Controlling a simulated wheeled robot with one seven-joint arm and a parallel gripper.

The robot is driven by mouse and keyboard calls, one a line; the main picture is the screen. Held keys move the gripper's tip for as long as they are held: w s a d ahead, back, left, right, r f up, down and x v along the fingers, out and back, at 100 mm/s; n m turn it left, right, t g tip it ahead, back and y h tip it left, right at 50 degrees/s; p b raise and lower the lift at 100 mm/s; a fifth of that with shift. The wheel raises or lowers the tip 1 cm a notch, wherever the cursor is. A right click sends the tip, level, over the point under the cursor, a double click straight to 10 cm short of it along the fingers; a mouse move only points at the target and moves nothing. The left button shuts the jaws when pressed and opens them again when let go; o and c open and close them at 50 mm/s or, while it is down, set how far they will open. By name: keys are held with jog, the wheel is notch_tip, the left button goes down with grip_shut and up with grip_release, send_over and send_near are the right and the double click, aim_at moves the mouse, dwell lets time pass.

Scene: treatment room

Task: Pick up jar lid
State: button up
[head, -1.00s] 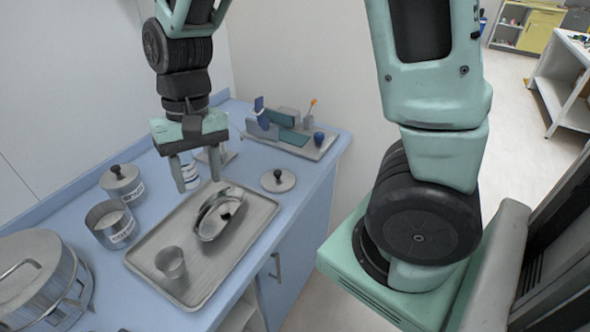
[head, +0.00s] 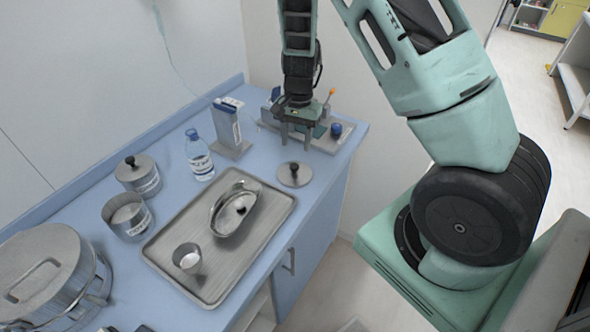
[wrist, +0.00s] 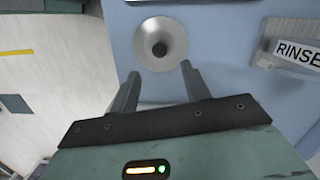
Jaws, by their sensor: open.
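The jar lid (head: 294,174) is a round metal disc with a black knob. It lies flat on the blue counter, right of the metal tray, near the front edge. In the wrist view the lid (wrist: 161,45) shows from above, just beyond the fingertips and roughly centred between them. My gripper (head: 297,142) is open and empty. It hangs pointing down above the counter, behind and above the lid in the head view. In the wrist view both fingers (wrist: 160,78) are apart, with nothing between them.
The metal tray (head: 170,246) holds a kidney dish (head: 225,216) and a small cup (head: 187,258). A lidded jar (head: 138,176), an open jar (head: 127,217), a bottle (head: 199,157) and a large pot (head: 45,270) stand left. A grey organiser tray (head: 335,144) lies behind my gripper.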

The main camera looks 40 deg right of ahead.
aim_at(294, 165)
jog(key=shift+s+a+f+p, duration=0.15)
jog(key=shift+f+p, duration=0.2)
jog(key=shift+f, duration=0.9)
jog(key=shift+s+a+f+p, duration=0.1)
jog(key=shift+a+f+p, duration=0.2)
jog(key=shift+f, duration=0.9)
jog(key=shift+s+a+f+p, duration=0.1)
jog(key=shift+f+p, duration=0.3)
jog(key=shift+f, duration=0.85)
grip_shut()
